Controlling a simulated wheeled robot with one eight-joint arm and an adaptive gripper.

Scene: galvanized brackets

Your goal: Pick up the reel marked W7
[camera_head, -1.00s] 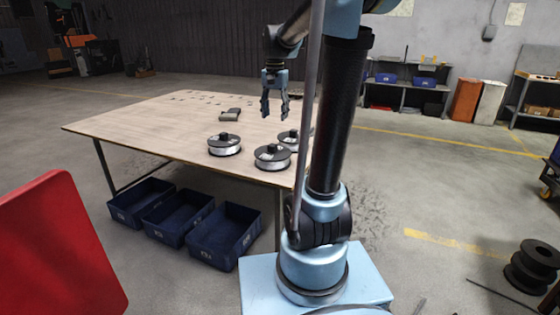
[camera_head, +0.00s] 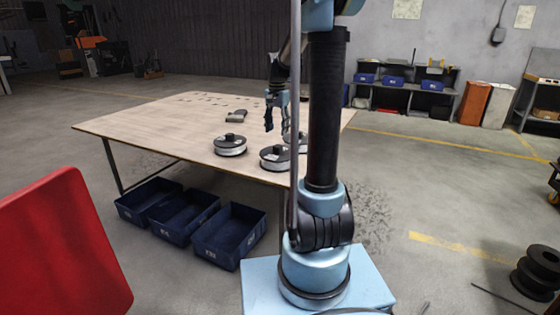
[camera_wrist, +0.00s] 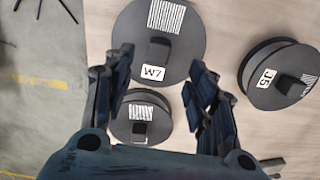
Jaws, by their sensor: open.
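The reel marked W7 (camera_wrist: 180,50) is a dark disc with a barcode and a white W7 label, at the top centre of the wrist view. My gripper (camera_wrist: 162,62) is open and empty; its fingertips overlap the lower part of that reel in the picture. A reel marked J5 (camera_wrist: 262,85) lies at the right. A third reel (camera_wrist: 158,125), its small label unreadable, shows between the fingers. In the head view my gripper (camera_head: 277,112) hangs above the table near three reels (camera_head: 230,150) (camera_head: 275,164) (camera_head: 303,148); I cannot tell which is W7. My arm partly hides the rightmost.
The reels stand close together near the front right edge of the wooden table (camera_head: 160,126). A dark grey object (camera_head: 236,116) lies behind them. Blue bins (camera_head: 228,235) stand on the floor below. A red panel (camera_head: 60,245) is at the left.

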